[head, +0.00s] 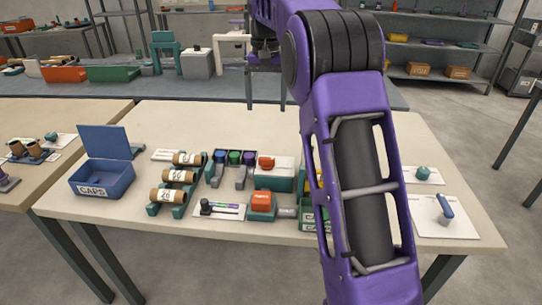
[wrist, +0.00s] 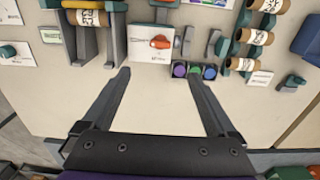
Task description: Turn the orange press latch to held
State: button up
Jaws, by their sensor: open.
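Two orange parts could be the press latch. One orange piece (head: 266,162) is on a white-topped teal block; in the wrist view this orange piece (wrist: 160,42) sits beside a thin grey bar on a white plate with small, unreadable print. The other, an orange block (head: 262,199), is on a teal base nearer the front, partly cut off at the top of the wrist view. I cannot tell its setting. My gripper (head: 265,106) is open and empty, fingers pointing down, above the table's far side. In the wrist view my gripper (wrist: 158,72) has its fingers spread, apart from both pieces.
Purple, blue and green pieces (wrist: 195,70) stand close by the right fingertip. Cardboard rolls (head: 178,176) lie on a teal rack, left of them. A blue caps box (head: 103,180) stands at the left. The table's far strip (head: 190,118) is bare. My arm hides part of the right side.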

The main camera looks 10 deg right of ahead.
aim_at(267, 158)
notch_tip(267, 158, down, 17)
jog(key=b, duration=0.3)
jog(key=shift+f, duration=0.2)
jog(key=shift+r, duration=0.1)
jog(key=c, duration=1.4)
